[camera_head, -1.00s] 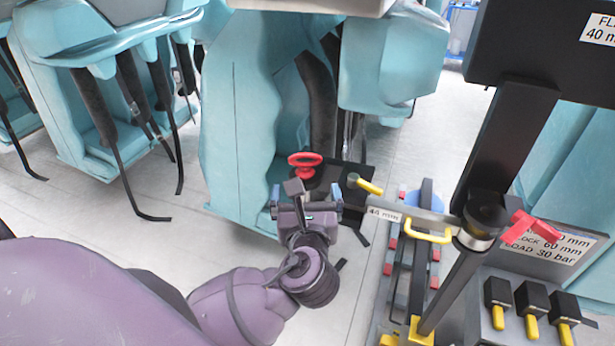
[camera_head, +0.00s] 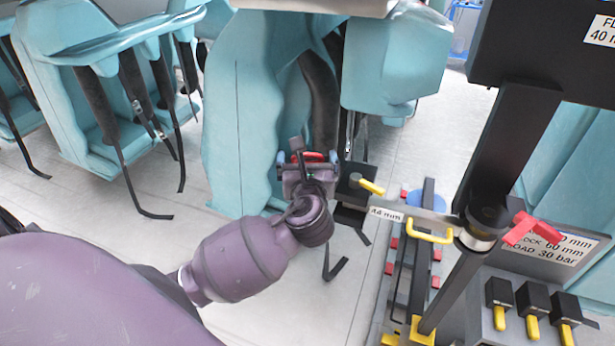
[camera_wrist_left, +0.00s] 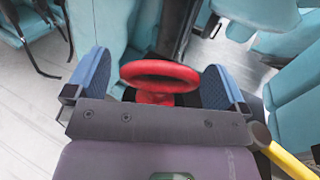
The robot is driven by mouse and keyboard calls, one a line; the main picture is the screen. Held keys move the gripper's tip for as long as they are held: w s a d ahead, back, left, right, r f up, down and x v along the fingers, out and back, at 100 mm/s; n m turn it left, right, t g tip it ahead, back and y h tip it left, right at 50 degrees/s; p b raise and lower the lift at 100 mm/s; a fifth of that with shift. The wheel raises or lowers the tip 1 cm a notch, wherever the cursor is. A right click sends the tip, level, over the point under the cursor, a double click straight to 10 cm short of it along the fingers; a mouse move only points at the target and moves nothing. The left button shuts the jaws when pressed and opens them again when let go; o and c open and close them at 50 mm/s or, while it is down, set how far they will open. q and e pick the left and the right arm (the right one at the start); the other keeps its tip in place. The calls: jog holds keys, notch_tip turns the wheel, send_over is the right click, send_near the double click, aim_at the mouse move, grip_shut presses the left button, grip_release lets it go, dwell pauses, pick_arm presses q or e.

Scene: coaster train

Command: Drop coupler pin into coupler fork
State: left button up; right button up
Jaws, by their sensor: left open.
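A red ring-shaped handle (camera_wrist_left: 160,76), which looks like the top of the coupler pin, stands between the two blue finger pads of my left gripper (camera_wrist_left: 153,88) in the left wrist view. Gaps show on both sides of it, so the gripper is open around it and not holding it. In the head view my left gripper (camera_head: 308,158) largely covers the red handle (camera_head: 314,155). The handle's lower part is hidden. A black block (camera_head: 352,192) lies just right of the gripper; I cannot tell whether it is the coupler fork. My right gripper is out of view.
A bar labelled 44 mm (camera_head: 386,214) with yellow handles runs right to a black post (camera_head: 487,215) with a red lever (camera_head: 530,229). Teal seats (camera_head: 265,110) stand close behind and left of the gripper. Light floor (camera_head: 180,240) is open at the left.

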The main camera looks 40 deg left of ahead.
pick_arm(q)
jog(key=c, duration=1.1)
jog(key=shift+o, duration=0.2)
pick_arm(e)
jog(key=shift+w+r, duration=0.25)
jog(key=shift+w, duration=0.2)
pick_arm(q)
jog(key=shift+r, duration=0.1)
